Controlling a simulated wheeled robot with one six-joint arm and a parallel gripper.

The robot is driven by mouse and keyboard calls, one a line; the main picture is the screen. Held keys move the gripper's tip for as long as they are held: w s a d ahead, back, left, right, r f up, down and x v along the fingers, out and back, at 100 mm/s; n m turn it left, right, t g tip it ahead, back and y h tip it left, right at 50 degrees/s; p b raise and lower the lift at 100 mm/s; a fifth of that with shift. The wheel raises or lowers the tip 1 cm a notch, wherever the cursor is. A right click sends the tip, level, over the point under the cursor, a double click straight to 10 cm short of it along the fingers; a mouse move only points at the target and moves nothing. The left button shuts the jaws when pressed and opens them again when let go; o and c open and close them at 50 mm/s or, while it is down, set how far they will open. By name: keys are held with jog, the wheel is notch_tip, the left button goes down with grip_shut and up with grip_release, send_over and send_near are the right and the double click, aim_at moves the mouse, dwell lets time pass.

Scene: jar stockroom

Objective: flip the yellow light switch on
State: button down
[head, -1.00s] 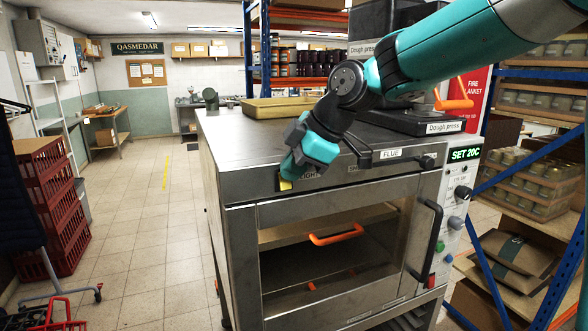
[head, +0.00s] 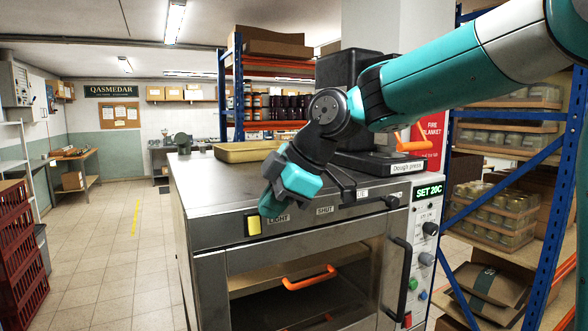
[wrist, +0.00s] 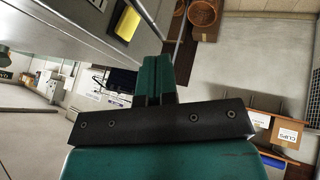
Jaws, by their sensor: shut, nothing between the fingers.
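The yellow light switch (head: 253,225) is a small rocker in a dark frame on the oven's upper front panel, at its left end, just left of the label LIGHT. In the wrist view the yellow switch (wrist: 128,23) shows near the top, left of the fingers. My gripper (head: 268,210) is shut and empty, with teal fingers pointing down at the panel, just right of the switch in the head view. The fingers (wrist: 155,75) also show closed together in the wrist view. I cannot tell whether the fingertips touch the panel. The switch face is in clear view.
The oven (head: 215,205) has a flat steel top with a yellow tray (head: 245,152) and a dough press (head: 375,162) on it. The oven door's handle (head: 401,275) sticks out at the right. Red crates (head: 15,255) stand far left. The floor left of the oven is clear.

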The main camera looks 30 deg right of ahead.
jog(key=s+d+r, duration=0.1)
jog(key=d+r, duration=0.3)
jog(key=r, duration=0.4)
jog(key=shift+a, duration=0.15)
